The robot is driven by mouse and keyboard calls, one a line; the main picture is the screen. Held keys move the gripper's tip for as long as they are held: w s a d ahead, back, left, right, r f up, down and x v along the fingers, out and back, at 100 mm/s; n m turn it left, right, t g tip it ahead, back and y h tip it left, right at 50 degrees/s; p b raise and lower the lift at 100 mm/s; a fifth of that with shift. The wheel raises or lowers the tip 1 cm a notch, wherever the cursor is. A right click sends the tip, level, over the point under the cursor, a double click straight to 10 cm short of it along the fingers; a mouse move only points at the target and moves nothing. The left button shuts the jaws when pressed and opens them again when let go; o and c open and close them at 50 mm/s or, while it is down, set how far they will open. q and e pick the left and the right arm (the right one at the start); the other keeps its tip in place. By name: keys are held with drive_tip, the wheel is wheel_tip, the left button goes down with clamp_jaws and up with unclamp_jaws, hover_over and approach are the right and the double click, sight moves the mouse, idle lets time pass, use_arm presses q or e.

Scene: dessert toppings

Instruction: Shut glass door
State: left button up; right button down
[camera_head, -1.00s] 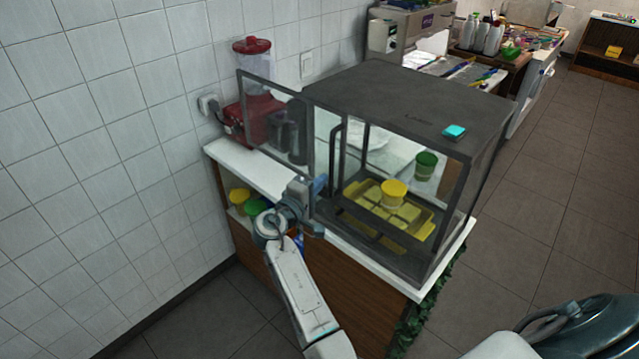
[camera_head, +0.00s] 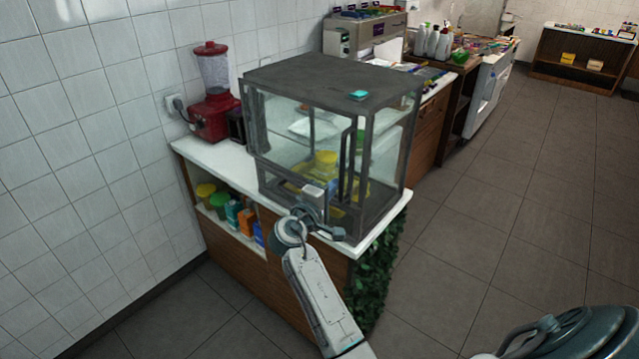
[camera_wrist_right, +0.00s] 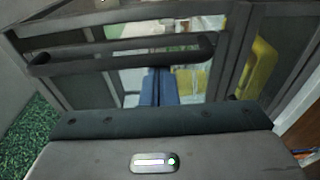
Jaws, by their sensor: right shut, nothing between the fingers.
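The display case (camera_head: 318,78) is a dark-framed box with clear panes on the counter. Its glass door (camera_head: 283,120) lies across the front and no longer sticks out to the left; I cannot tell if any gap is left. A dark upright handle (camera_head: 351,160) shows near the front's right side. It also shows in the right wrist view as a long bar (camera_wrist_right: 125,52). My right gripper (camera_head: 322,194) is at the lower front of the case. Its blue fingertips (camera_wrist_right: 157,82) are together and empty, close to the bar; contact is unclear. My left gripper is not in view.
A yellow tub (camera_head: 325,158) stands inside the case. A red blender (camera_head: 213,100) stands on the white counter (camera_head: 205,152) to the left. Colored tubs and cartons (camera_head: 232,213) fill the shelf below. Green foliage (camera_head: 375,270) covers the counter's right end. Open floor (camera_head: 500,230) lies right.

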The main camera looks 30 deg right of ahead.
sight(342, 194)
drive_tip(key=shift+s+d, duration=0.25)
drive_tip(key=shift+s, duration=0.3)
drive_tip(key=shift+s+d, duration=0.2)
drive_tip(key=shift+s, duration=0.35)
drive_tip(key=shift+s+d, duration=0.1)
drive_tip(key=shift+s, duration=0.2)
drive_tip(key=shift+s+f, duration=0.1)
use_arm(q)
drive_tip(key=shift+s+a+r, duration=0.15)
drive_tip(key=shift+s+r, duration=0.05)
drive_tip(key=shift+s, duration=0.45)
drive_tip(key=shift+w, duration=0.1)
